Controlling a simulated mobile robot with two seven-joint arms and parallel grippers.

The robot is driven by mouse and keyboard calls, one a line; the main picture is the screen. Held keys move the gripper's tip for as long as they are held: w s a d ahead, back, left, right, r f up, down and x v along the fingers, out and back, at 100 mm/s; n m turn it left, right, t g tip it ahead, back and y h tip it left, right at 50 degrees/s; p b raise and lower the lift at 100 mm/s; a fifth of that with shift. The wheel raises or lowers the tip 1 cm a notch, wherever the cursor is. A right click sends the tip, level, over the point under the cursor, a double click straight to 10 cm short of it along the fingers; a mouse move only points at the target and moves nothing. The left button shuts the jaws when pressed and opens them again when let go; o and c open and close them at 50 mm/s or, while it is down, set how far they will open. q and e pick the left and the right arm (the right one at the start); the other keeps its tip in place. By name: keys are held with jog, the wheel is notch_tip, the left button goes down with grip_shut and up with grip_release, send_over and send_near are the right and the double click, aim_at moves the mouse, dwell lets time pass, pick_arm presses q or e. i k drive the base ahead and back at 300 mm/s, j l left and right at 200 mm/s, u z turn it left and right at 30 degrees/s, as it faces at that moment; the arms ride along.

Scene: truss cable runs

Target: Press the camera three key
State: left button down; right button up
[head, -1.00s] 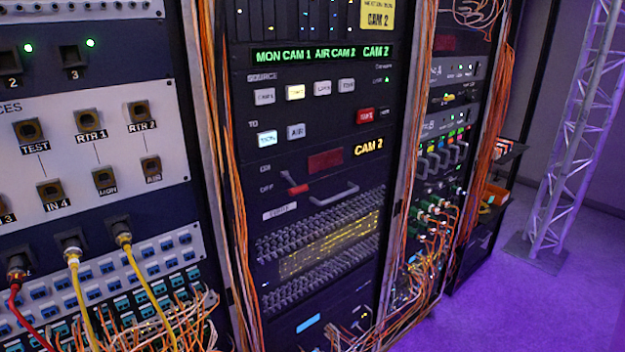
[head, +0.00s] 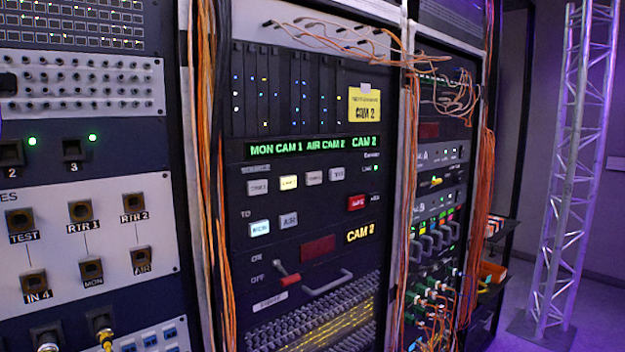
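In the head view a dark switcher panel (head: 300,225) in the middle rack carries a row of several source keys. The first key (head: 258,187) is pale and unlit. The second key (head: 289,182) glows yellow. The third key (head: 314,177), which by its place is likely camera three, is pale and unlit; its lettering is too blurred to read surely. The last key (head: 337,174) is pale too. The green display (head: 312,146) above reads MON CAM 1, AIR CAM 2, CAM 2. Neither of my grippers is in view.
Below the source keys are a lit MON key (head: 259,228), an unlit AIR key (head: 289,220) and a red key (head: 356,202). Orange cables (head: 208,150) hang left of the panel.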

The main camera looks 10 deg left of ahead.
aim_at(314, 177)
jog(key=i+l+u, duration=0.1)
jog(key=u, duration=0.3)
jog(key=i+l+u, duration=0.1)
jog(key=l+u, duration=0.3)
jog(key=i+l+u, duration=0.15)
jog(key=l, duration=0.2)
jog(key=l+u, duration=0.15)
jog(key=l, duration=0.25)
jog(key=i+l, duration=0.1)
jog(key=l, duration=0.7)
jog(key=i+l+u, duration=0.1)
jog(key=l, duration=0.3)
